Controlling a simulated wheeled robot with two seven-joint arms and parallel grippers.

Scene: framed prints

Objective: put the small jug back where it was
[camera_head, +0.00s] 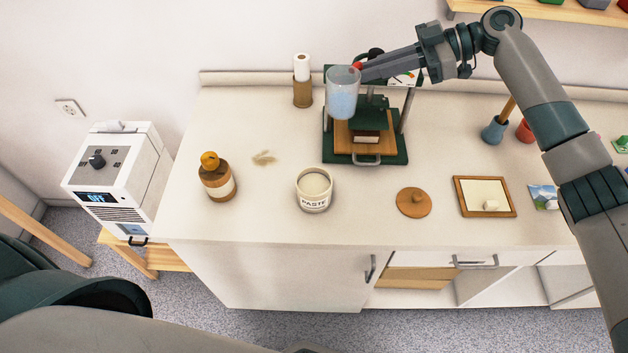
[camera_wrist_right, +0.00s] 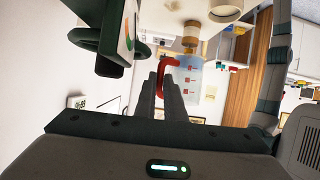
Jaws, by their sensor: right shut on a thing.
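The small jug (camera_head: 342,95) is clear, with pale blue contents and a red handle. In the head view it appears over the left part of the green press (camera_head: 394,150); its height above the counter is hard to tell. My right gripper (camera_head: 363,71) is shut on the handle at the jug's upper right. In the wrist view the fingers (camera_wrist_right: 160,85) meet at the red handle (camera_wrist_right: 166,62), with the jug's clear body (camera_wrist_right: 186,84) and red marks just beyond. My left gripper is out of view.
On the counter (camera_head: 260,215) are a paper roll on a stand (camera_head: 303,85), a brown bottle (camera_head: 217,178), a paste pot (camera_head: 314,190), a wooden lid (camera_head: 413,202) and a wooden frame (camera_head: 484,197). The counter between the bottle and the roll is mostly clear.

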